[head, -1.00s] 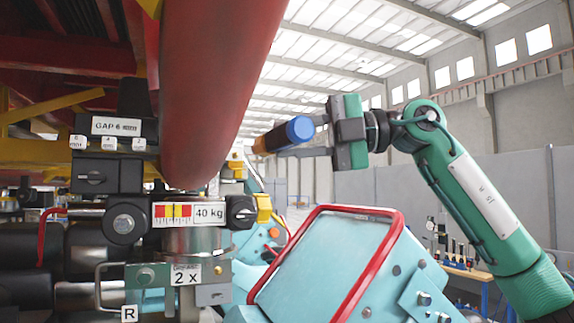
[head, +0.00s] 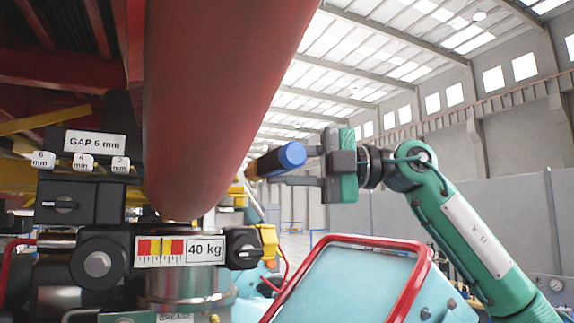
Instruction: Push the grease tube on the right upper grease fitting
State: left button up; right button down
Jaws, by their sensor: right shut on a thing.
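My right gripper (head: 294,166) is shut on the grease tube, which has a round blue end (head: 292,155) and a brown-orange body (head: 263,164). The tube lies roughly level, its blue end toward me and its other end pointing away to the left. I cannot make out the right upper grease fitting. A label (head: 175,318) reading "GREASE" is cut off at the bottom edge. My left gripper is not in view.
A light-blue casing with a red rail (head: 350,240) fills the lower middle. Open hall lies behind.

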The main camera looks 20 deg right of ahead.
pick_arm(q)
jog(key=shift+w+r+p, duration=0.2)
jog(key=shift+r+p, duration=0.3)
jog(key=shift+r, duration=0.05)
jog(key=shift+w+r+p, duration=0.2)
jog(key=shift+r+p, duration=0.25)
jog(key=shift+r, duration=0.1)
pick_arm(e)
jog(key=w, duration=0.8)
jog(key=shift+w+a, duration=0.2)
jog(key=shift+w+r, duration=0.1)
jog(key=shift+w, duration=0.75)
dwell(0.9)
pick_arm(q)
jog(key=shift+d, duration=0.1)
pick_arm(e)
jog(key=shift+r, duration=0.1)
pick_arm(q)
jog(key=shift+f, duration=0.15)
pick_arm(e)
jog(key=shift+s, duration=0.1)
dwell(3.2)
